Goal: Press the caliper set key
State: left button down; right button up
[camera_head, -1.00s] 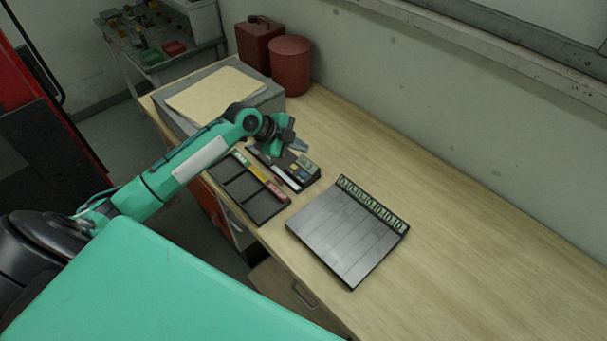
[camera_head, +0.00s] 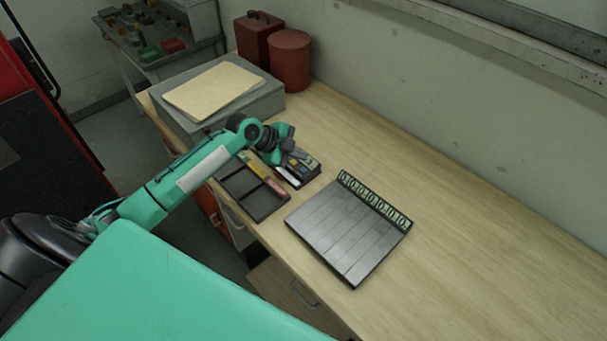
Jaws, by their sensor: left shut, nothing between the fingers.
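The caliper (camera_head: 293,178) lies in a dark holder on the wooden bench, left of the picture's middle. It shows a pale strip and small coloured keys, one of them yellow; which one is the set key is too small to tell. My left gripper (camera_head: 299,158) is shut and empty, its tips pointing down right over the caliper's keys and display end. It hides part of the caliper and the back of its holder. Whether the tips touch a key cannot be told. My right gripper is not in view.
A dark three-part tray (camera_head: 252,190) with coloured labels sits left of the caliper. A slatted grey board (camera_head: 345,235) with a numbered strip lies to the right. A grey box (camera_head: 265,103) with a folder and red canisters (camera_head: 289,60) stand behind. The bench's right side is clear.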

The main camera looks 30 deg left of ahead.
aim_at(303, 171)
pick_arm(q)
jog(key=shift+f+b, duration=0.9)
jog(key=shift+f, duration=0.7)
jog(key=shift+f, duration=0.1)
dwell(0.6)
jog(key=shift+f+b, duration=0.25)
jog(key=shift+b, duration=0.1)
jog(key=shift+f+b, duration=0.45)
jog(key=shift+f, duration=0.05)
dwell(0.5)
jog(key=shift+r, duration=0.15)
jog(key=shift+r+p, duration=0.5)
jog(key=shift+r, duration=0.25)
